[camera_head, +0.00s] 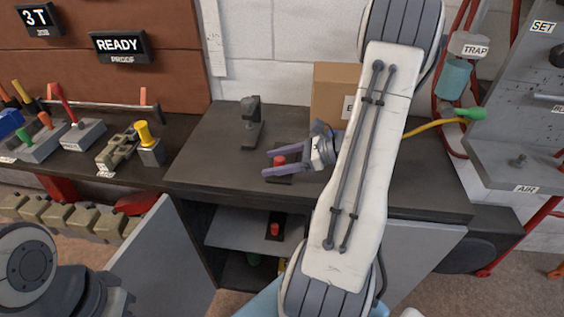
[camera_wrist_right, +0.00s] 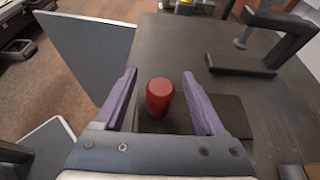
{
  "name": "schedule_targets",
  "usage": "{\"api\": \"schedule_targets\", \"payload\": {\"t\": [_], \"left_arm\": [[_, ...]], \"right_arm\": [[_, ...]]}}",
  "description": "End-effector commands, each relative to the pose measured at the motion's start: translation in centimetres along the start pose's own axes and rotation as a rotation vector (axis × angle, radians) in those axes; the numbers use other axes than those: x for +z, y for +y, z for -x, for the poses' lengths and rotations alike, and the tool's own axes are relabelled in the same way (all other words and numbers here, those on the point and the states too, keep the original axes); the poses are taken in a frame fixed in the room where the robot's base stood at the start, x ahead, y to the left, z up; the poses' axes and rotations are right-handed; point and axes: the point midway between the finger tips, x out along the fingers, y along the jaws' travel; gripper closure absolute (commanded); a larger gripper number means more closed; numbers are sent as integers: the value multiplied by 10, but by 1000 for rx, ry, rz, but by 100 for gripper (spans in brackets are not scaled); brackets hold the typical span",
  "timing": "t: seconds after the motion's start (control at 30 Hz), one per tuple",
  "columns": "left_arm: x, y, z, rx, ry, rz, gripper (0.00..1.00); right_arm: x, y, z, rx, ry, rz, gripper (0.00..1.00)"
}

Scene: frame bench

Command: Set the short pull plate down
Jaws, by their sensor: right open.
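The short pull plate is a flat dark plate (camera_wrist_right: 234,116) with an upright red knob (camera_wrist_right: 159,97). It appears to lie flat on the dark bench top. In the head view the red knob (camera_head: 280,160) shows near the front edge of the bench. My right gripper (camera_head: 268,161) is open, with its purple fingers on either side of the knob. In the right wrist view, gaps show between the knob and both fingers (camera_wrist_right: 160,88). Part of the plate is hidden by the gripper. My left arm shows at the lower left of the head view, but its fingers do not show.
A dark clamp-like stand (camera_head: 251,124) and a cardboard box (camera_head: 333,95) stand behind on the bench (camera_head: 205,150). Another red-knobbed piece (camera_head: 274,229) sits on the shelf (camera_head: 225,232) below. Open cabinet doors (camera_head: 165,265) flank it.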

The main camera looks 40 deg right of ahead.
Motion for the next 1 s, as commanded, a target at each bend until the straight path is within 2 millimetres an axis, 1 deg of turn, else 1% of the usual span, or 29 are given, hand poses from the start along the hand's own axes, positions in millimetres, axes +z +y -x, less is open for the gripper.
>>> {"api": "schedule_targets", "payload": {"t": [0.03, 0.13, 0.23, 0.4, 0.47, 0.5, 0.6, 1.0], "left_arm": [[0, 0, 0, 0, 0, 0, 100], [0, 0, 0, 0, 0, 0, 100], [0, 0, 0, 0, 0, 0, 100], [0, 0, 0, 0, 0, 0, 100], [0, 0, 0, 0, 0, 0, 100], [0, 0, 0, 0, 0, 0, 100], [0, 0, 0, 0, 0, 0, 100], [0, 0, 0, 0, 0, 0, 100]], "right_arm": [[0, 1, -8, 5, -1, 0, 28], [0, 1, -17, 3, 0, 0, 28], [0, 0, -20, 1, 0, 0, 28], [0, 0, -20, 0, 0, 1, 28], [0, 0, -20, 0, 0, 1, 51], [0, 0, -20, 0, 0, 1, 66], [0, 0, -20, 0, 0, 1, 100], [0, 0, -20, 1, 0, 1, 100]]}}
